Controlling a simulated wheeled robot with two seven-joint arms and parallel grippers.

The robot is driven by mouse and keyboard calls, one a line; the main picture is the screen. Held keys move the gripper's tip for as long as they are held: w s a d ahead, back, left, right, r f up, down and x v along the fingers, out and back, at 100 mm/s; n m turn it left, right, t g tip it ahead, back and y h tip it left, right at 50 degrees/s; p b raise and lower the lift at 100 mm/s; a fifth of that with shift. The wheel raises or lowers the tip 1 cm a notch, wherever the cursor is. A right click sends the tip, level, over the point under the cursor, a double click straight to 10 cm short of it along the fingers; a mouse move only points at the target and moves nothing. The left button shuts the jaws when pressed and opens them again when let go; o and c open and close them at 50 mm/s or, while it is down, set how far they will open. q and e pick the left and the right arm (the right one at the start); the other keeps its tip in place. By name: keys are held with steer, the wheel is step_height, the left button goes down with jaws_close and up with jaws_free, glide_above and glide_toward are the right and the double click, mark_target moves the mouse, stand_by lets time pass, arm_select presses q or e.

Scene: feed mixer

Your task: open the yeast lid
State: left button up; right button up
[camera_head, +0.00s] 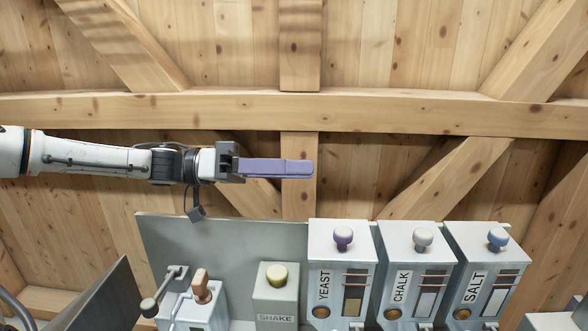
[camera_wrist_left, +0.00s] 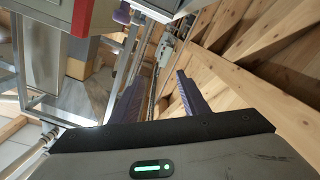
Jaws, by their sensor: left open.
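The yeast box (camera_head: 327,252) is a light grey bin labelled YEAST in the head view. A purple knob (camera_head: 343,237) stands on its lid (camera_head: 318,234), which looks closed. My left gripper (camera_head: 305,168) has purple fingers pointing right, above and slightly left of the knob, apart from it. In the left wrist view its two fingers (camera_wrist_left: 158,82) are spread with nothing held between them. A purple knob (camera_wrist_left: 121,13) shows at the top of that view; I cannot tell for sure that it is the yeast one. My right gripper is not in view.
The chalk box (camera_head: 424,252) with a white knob and the salt box (camera_head: 498,252) with a blue knob stand to the right. A shake button box (camera_head: 276,298) and a lever unit (camera_head: 200,312) stand left. A wooden beamed wall (camera_head: 430,115) is behind.

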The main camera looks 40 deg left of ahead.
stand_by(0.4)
arm_select(q)
steer(key=b+v, duration=0.1)
steer(key=v, duration=0.9)
steer(key=shift+s+a+f, duration=0.1)
stand_by(0.4)
